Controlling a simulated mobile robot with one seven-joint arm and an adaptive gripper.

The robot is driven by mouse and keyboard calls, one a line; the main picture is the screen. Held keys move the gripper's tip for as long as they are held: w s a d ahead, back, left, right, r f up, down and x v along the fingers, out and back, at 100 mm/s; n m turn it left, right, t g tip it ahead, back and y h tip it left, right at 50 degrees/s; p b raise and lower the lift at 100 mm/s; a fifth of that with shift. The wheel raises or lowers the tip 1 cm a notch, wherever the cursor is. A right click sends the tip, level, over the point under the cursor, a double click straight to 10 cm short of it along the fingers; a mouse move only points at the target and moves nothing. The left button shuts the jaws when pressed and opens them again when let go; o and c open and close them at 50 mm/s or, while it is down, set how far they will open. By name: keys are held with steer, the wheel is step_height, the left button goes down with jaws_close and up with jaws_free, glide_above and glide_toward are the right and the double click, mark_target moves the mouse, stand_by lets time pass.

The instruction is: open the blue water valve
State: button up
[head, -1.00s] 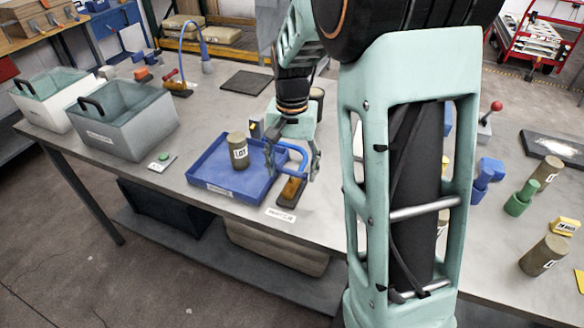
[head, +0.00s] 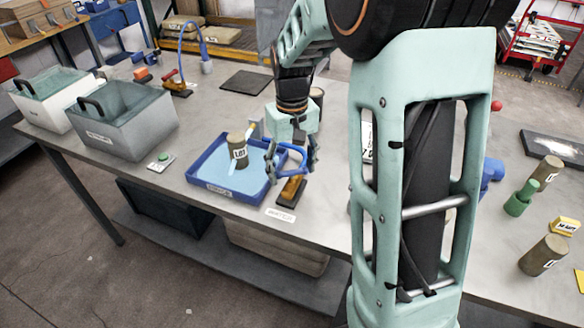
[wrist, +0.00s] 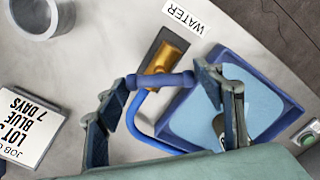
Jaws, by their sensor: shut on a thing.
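The water valve has a brass body (head: 291,188) on a dark base, with a blue handle (head: 296,148). In the wrist view the blue handle (wrist: 160,80) crosses the brass body (wrist: 165,60), beside a label reading WATER (wrist: 187,17). My gripper (head: 291,160) is shut on the blue handle, with one finger at each side of it. The fingers (wrist: 163,78) also show in the wrist view. The blue tray (head: 215,189) left of the valve holds a light blue layer of water (head: 212,165). A brown cylinder marked LOT (head: 238,149) stands in it.
A grey bin (head: 125,120) and a white bin (head: 40,105) stand at the left.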

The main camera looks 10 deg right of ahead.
mark_target(292, 171)
steer(key=n, duration=0.5)
steer(key=shift+n, duration=0.3)
steer(key=n+p, duration=0.1)
steer(key=n, duration=0.4)
stand_by(0.4)
steer(key=o, duration=0.9)
steer(key=shift+c, duration=0.2)
step_height(292, 171, up, 12)
